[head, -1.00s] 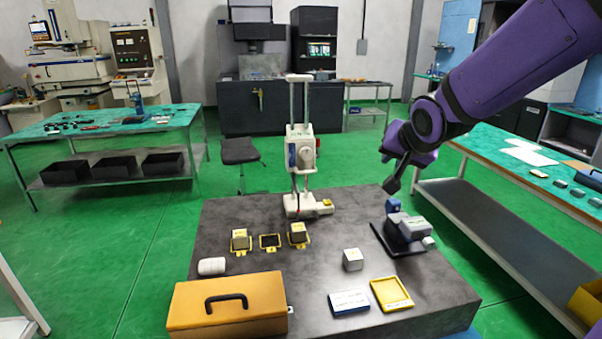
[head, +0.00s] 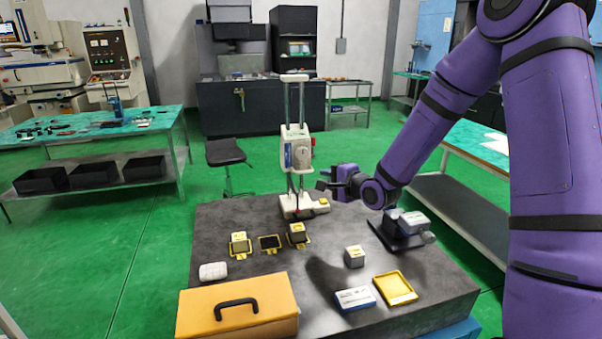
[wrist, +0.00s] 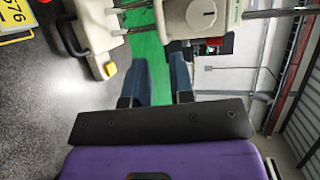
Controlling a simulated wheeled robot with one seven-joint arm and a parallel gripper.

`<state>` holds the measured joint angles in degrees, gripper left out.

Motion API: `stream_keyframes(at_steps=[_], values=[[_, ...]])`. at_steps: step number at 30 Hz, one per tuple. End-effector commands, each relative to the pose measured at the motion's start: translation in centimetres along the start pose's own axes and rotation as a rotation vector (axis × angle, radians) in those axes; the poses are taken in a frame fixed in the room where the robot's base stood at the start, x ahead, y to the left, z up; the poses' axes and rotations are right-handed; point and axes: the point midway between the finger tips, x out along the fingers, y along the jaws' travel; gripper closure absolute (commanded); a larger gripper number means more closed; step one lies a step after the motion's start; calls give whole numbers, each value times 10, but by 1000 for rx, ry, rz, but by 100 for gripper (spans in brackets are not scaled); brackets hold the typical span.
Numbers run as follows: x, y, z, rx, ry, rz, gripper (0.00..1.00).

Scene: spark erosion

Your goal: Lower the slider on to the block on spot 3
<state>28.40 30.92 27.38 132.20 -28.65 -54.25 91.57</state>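The white stand has two upright rods, and its slider (head: 298,154), with a round knob, sits partway up them. The slider (wrist: 185,18) also shows at the top of the wrist view. A grey block (head: 297,230) rests on a yellow-framed spot in front of the stand. Another block (head: 239,241) is on the left spot; the middle spot (head: 269,243) between them is empty. Spot numbers are too small to read. My gripper (head: 326,186) is right of the stand, below slider height. In the wrist view my gripper (wrist: 155,75) has its fingers apart with nothing between them.
The stand's base (wrist: 95,35) is close to my fingers in the wrist view. A loose block (head: 354,256), a dark-based device (head: 397,238), a yellow tray (head: 395,288), a blue-white box (head: 355,298) and an orange case (head: 237,305) stand on the dark table.

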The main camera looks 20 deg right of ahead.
Motion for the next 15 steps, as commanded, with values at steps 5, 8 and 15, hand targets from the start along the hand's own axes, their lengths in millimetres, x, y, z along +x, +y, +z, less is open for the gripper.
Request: stream_keyframes(at_steps=[5,8,15], values=[[15,0,0,6,-2,-4,78],[31,0,1,5,-4,-4,78],[74,0,0,4,-2,-4,78]])
